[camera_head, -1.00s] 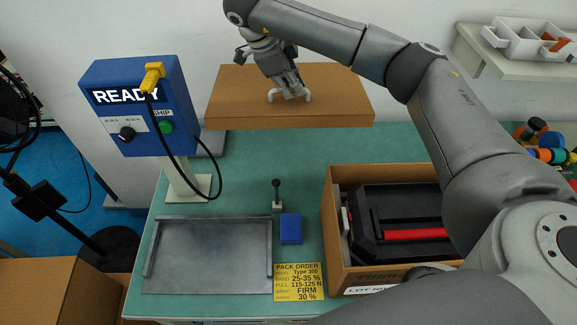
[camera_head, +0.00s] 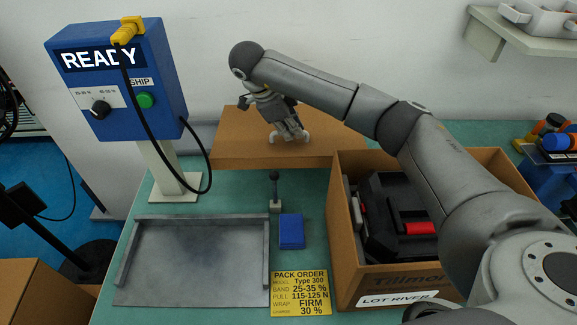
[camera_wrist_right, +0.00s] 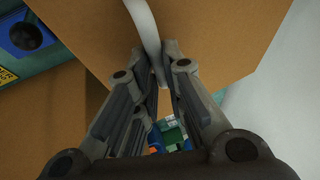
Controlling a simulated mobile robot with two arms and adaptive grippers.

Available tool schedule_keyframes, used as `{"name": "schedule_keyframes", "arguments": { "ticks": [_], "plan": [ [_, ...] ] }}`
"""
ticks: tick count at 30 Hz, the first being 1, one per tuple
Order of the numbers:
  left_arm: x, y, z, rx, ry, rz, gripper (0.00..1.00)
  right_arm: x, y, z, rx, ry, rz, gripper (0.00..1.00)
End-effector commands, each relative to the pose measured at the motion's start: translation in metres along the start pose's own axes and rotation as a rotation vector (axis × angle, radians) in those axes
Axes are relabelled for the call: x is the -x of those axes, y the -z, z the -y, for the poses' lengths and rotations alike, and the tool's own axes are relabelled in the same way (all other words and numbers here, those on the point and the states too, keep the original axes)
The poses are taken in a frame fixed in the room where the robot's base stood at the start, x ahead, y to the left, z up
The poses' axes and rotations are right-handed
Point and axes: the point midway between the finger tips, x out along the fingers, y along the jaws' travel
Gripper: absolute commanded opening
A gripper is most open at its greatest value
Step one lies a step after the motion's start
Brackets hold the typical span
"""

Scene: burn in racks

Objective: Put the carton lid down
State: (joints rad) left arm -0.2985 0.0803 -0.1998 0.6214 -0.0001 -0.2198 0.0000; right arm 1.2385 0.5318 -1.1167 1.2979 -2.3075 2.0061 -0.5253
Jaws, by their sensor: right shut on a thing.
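The carton lid (camera_head: 235,138) is a flat brown cardboard piece at the back of the green table in the head view. My right gripper (camera_head: 290,138) is over its top and shut on the pale handle there. The brown lid (camera_wrist_right: 215,30) and the curved pale handle (camera_wrist_right: 147,35) between my fingers fill much of the right wrist view. I cannot tell whether the lid's underside touches the table. The open carton (camera_head: 375,285) stands right of the middle with a black and red case (camera_head: 385,215) inside. My left gripper is not in view.
A blue control box (camera_head: 120,90) reading READY stands on a post at the back left, with a black cable. A grey metal tray (camera_head: 190,260), a small lever (camera_head: 275,190), a blue block (camera_head: 291,231) and a yellow order card (camera_head: 300,293) lie in front of the lid.

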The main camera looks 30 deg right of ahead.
Motion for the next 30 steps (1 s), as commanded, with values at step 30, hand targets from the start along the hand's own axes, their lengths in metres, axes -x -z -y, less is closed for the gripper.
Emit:
{"name": "schedule_keyframes", "arguments": {
  "ticks": [30],
  "plan": [
    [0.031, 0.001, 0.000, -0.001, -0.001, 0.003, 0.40, -0.087, -0.037, -0.023, -0.047, 0.108, -0.004, 0.00]
  ]
}}
